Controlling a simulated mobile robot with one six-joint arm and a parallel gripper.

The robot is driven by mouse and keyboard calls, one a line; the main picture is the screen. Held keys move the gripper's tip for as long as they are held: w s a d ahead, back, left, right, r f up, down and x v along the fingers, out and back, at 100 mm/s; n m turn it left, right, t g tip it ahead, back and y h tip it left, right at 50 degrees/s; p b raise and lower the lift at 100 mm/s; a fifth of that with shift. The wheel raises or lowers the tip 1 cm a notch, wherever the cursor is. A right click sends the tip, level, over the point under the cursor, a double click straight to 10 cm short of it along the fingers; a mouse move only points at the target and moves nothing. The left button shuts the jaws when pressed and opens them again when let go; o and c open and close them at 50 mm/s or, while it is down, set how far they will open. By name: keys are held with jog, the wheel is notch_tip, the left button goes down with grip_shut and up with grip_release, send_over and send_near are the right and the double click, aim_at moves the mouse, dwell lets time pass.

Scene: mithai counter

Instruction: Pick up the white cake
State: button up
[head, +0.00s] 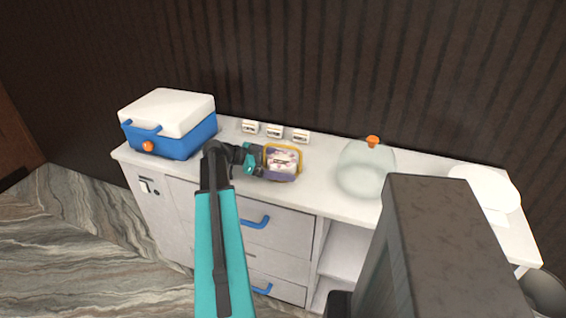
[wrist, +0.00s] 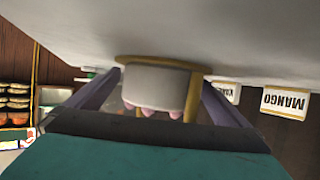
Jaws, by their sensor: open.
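The white cake (head: 284,159) sits on the counter in a yellow-rimmed holder (head: 298,150), with darker marks on its top. In the wrist view, which is upside down, the white cake (wrist: 155,86) is a pale rounded block with pink bits along one edge. The yellow holder shows around it. My gripper (head: 275,164) reaches in from the left, low over the counter. Its purple-grey fingers are open, one on each side of the cake. I cannot tell whether they touch it.
A blue cooler (head: 186,142) with a white lid stands to the left. Small label cards (head: 274,131) stand behind the cake; one reads MANGO (wrist: 286,102). A glass jar (head: 362,172) with an orange knob stands to the right. Bare counter (head: 325,180) lies between cake and jar.

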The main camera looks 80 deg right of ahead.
dwell(0.3)
jog(key=c, duration=1.3)
jog(key=shift+r, duration=0.2)
jog(key=shift+r+b, duration=0.5)
jog(key=shift+r, duration=0.55)
jog(key=a+b, duration=0.1)
jog(key=a, duration=0.3)
jog(key=a+r+b, duration=0.1)
jog(key=a, duration=0.4)
jog(key=s+a+r+b, duration=0.1)
jog(key=a, duration=0.3)
jog(key=shift+a, duration=0.4)
jog(key=b, duration=0.1)
jog(key=a+b, duration=0.1)
jog(key=b, duration=0.1)
jog(key=shift+w+a+r, duration=0.1)
jog(key=shift+a+r, duration=0.1)
jog(key=shift+r, duration=0.05)
jog(key=shift+a+r+b, duration=0.1)
jog(key=shift+b, duration=0.2)
